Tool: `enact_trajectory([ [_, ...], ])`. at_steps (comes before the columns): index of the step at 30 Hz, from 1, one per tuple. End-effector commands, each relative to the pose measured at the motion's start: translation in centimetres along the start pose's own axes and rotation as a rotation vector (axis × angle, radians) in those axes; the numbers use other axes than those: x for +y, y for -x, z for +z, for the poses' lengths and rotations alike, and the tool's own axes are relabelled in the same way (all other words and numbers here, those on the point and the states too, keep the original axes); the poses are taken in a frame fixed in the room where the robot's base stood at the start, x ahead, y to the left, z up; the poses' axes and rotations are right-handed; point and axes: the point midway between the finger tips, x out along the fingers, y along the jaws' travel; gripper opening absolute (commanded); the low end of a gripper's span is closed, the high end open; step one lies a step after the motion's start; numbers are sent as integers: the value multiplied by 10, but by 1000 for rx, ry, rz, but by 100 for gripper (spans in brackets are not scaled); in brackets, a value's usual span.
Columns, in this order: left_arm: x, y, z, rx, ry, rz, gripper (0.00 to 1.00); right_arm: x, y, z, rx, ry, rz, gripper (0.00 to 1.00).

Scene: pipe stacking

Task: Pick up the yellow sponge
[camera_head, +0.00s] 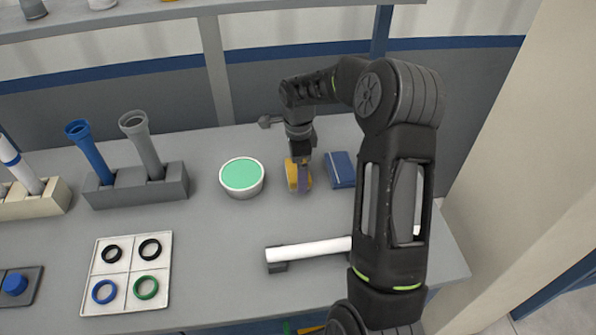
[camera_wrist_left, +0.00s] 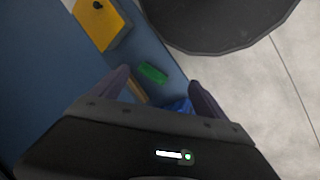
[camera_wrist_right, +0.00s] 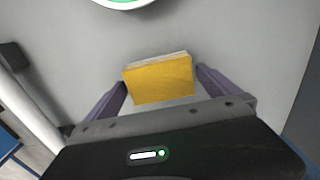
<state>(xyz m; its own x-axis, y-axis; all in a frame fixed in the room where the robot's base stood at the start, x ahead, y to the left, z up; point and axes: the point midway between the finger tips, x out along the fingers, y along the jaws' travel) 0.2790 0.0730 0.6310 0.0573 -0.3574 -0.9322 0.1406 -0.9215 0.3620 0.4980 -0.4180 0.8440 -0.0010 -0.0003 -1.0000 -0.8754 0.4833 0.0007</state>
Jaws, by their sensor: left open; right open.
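The yellow sponge (camera_wrist_right: 160,80) is a block with a paler top edge, standing on the grey table in the right wrist view. In the head view the sponge (camera_head: 292,174) is partly hidden by my right gripper (camera_head: 301,184). My right gripper (camera_wrist_right: 158,88) is open, with one purple finger on each side of the sponge; I cannot tell whether either touches it. My left gripper (camera_wrist_left: 158,88) is open and empty, pointing down past a blue surface with a green item and a yellow item. It is not in the head view.
A white tub with a green top (camera_head: 242,177) stands left of the sponge, and a blue book-like block (camera_head: 341,169) stands close to its right. A white pipe (camera_head: 308,249) lies in front on a dark support. A grey holder (camera_head: 135,187) with pipes stands left.

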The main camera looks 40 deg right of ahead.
Motion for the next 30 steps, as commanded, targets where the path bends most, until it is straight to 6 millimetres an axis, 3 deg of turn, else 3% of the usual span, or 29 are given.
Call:
enact_trajectory([
  [4, 1, 2, 0, 0, 0, 0, 85, 0, -10, 1, -1, 1, 0, 100],
  [21, 1, 2, 0, 0, 0, 0, 85, 0, -11, 1, -1, 1, -1, 100],
  [30, 1, 2, 0, 0, 0, 0, 85, 0, -11, 0, -1, 1, -1, 75],
])
